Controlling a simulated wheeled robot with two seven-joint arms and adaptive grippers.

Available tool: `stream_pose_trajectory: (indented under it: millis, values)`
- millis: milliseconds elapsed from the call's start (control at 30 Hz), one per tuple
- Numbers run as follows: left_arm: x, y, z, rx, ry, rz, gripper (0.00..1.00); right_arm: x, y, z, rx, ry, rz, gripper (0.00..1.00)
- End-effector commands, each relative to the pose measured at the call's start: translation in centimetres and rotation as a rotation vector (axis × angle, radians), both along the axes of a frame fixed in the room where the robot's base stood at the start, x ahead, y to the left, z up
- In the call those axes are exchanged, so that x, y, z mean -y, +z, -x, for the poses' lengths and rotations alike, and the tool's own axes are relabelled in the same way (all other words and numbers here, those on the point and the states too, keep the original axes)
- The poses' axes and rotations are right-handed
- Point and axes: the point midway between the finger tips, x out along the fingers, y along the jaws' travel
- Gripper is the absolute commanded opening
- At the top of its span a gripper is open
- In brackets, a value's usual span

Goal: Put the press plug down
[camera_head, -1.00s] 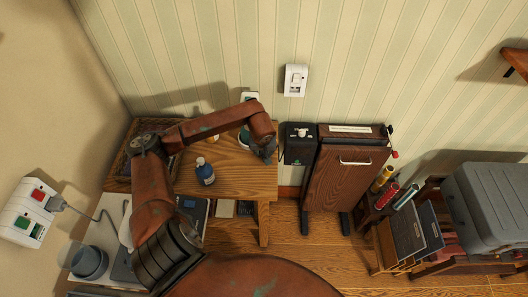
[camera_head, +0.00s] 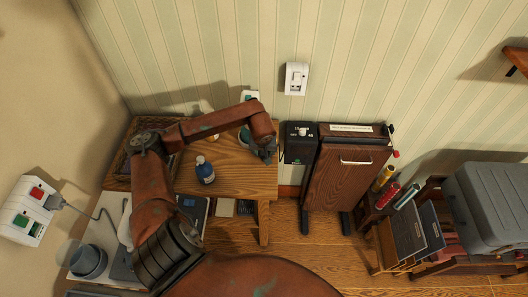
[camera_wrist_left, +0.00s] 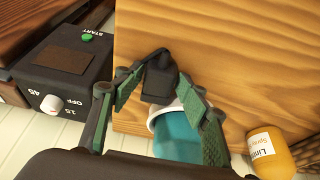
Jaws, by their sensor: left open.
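The press plug (camera_wrist_left: 160,84), a small dark plug, shows in the left wrist view over the wooden table top (camera_wrist_left: 225,50), between the fingers of my left gripper (camera_wrist_left: 161,98). The green-padded fingers are open, with one on each side of the plug. I cannot tell whether the plug rests fully on the wood. In the head view my left gripper (camera_head: 264,152) is low at the right end of the table (camera_head: 235,180); the plug cannot be made out there. My right gripper is not in view.
A teal jar (camera_wrist_left: 177,135) is close beside the plug, and a yellow linen spray bottle (camera_wrist_left: 272,153) is near it. The black control box (camera_head: 299,147) and wooden press (camera_head: 345,175) stand right of the table. A blue bottle (camera_head: 205,172) stands left of the gripper.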

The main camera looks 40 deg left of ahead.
Motion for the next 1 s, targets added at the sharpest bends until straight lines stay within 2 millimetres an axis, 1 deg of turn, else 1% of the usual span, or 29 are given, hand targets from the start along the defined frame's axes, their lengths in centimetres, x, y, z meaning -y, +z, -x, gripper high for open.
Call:
stream_pose_trajectory:
  millis: [100, 167, 400, 600, 700, 800, 1000]
  values:
    - [0.1, 1.4, 0.0, 0.003, 0.001, 0.003, 0.42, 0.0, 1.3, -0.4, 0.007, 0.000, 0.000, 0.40]
    - [0.2, 2.5, 0.1, 0.006, -0.002, -0.003, 0.42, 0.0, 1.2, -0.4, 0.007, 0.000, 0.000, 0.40]
    - [1.4, 7.6, 1.5, 0.007, -0.003, -0.004, 0.42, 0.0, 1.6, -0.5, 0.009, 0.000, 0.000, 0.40]
    - [2.2, 10.8, 2.5, 0.005, -0.001, -0.002, 0.42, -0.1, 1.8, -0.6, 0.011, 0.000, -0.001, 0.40]
    - [2.4, 11.8, 2.8, 0.005, 0.001, -0.002, 0.42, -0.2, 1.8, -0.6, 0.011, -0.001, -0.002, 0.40]
    - [2.6, 12.3, 3.0, 0.003, 0.001, -0.001, 0.42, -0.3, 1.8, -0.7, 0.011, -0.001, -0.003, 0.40]
    - [2.6, 12.4, 3.1, 0.002, 0.001, 0.000, 0.42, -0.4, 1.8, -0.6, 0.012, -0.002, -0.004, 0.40]
